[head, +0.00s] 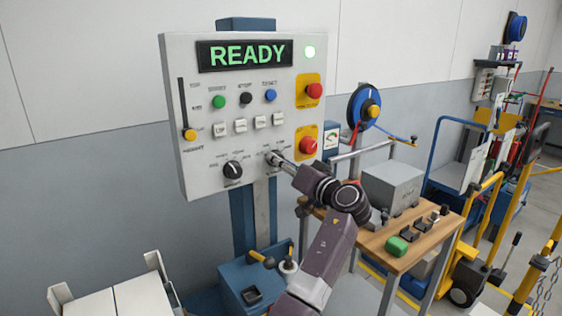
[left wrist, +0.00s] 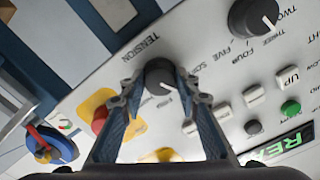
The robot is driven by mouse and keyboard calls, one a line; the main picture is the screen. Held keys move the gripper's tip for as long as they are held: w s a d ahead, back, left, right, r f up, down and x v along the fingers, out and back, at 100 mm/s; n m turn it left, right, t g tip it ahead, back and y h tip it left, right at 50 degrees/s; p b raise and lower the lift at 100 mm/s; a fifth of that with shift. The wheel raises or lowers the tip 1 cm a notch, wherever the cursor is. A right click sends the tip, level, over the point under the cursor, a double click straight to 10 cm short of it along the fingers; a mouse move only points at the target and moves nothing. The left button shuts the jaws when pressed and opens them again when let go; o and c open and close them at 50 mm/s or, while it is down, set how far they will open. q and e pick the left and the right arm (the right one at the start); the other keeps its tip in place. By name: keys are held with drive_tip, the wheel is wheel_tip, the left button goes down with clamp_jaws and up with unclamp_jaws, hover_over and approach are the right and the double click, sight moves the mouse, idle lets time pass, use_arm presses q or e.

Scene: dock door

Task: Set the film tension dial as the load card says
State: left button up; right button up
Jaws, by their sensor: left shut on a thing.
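The film tension dial (left wrist: 159,74) is a dark round knob on the grey control panel (head: 180,60), beside the printed word TENSION in the left wrist view. My left gripper (left wrist: 160,82) has one finger on each side of the dial and is shut on it. In the head view this gripper (head: 274,157) reaches the panel's lower right and mostly hides the dial. A pale mark on the dial points to the lower right in the left wrist view, near small lettering I cannot read surely. I cannot make out a load card. My right gripper is not in view.
A second black dial (head: 232,170) with number words sits left of the gripper. Red stop buttons (head: 308,146) on yellow plates are close above right. The display (head: 234,55) reads READY beside a lit green lamp. A wooden table (head: 405,250) with a grey box stands right.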

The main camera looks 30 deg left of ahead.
use_arm(q)
drive_tip(key=shift+m+p, duration=2.5)
drive_tip(key=shift+m, duration=2.1)
drive_tip(key=o, duration=1.2)
drive_tip(key=shift+c, duration=0.2)
drive_tip(key=v, duration=1.2)
drive_tip(key=shift+w, duration=0.1)
